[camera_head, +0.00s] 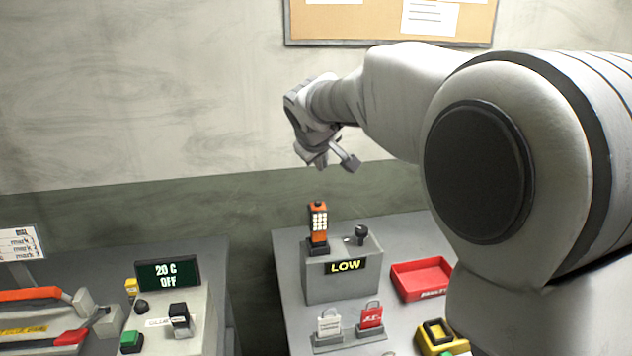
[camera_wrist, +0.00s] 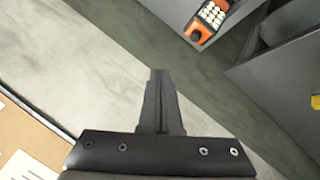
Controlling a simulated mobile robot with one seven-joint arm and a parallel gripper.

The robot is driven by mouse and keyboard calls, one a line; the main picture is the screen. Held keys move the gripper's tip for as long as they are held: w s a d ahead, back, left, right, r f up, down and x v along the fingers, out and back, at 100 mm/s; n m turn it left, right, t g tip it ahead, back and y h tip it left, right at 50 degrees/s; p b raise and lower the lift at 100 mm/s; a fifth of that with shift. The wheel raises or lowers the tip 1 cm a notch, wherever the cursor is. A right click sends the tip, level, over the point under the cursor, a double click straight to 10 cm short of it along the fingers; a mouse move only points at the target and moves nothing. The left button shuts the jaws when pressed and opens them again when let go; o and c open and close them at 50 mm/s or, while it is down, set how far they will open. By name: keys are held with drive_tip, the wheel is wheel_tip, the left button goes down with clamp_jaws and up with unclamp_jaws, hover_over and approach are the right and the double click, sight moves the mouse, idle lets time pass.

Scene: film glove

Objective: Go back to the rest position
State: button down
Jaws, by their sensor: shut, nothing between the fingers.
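My gripper (camera_head: 336,163) is raised in front of the wall, above the right-hand table, in the head view. In the wrist view my gripper (camera_wrist: 160,76) has its fingers together, with nothing between them. It touches nothing that I can see. Below it, an orange handset with pale keys (camera_head: 319,222) stands upright on a grey box with a "LOW" display (camera_head: 346,267). The handset also shows at the top of the wrist view (camera_wrist: 208,19). My arm fills the right side of the head view and hides part of the right table.
The right table (camera_head: 287,247) holds a red tray (camera_head: 421,278), two small tags (camera_head: 329,322) on stands and a yellow item (camera_head: 436,336). A pinboard (camera_head: 390,22) hangs on the wall. The air around the gripper is clear.

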drive_tip(key=s+d+f+m+g, duration=0.15)
drive_tip(key=s+d, duration=0.25)
drive_tip(key=s, duration=0.5)
drive_tip(key=s+d+m, duration=0.2)
drive_tip(key=s+d, duration=0.2)
drive_tip(key=s, duration=0.4)
drive_tip(key=s+d+m+g, duration=0.15)
drive_tip(key=s+d, duration=0.25)
drive_tip(key=s, duration=0.5)
drive_tip(key=s+f+m, duration=0.1)
drive_tip(key=s+f, duration=0.1)
drive_tip(key=s, duration=0.3)
drive_tip(key=s+f+m+y, duration=0.1)
drive_tip(key=s+f, duration=0.2)
drive_tip(key=s, duration=0.2)
drive_tip(key=shift+s+f, duration=0.15)
drive_tip(key=shift+f, duration=0.1)
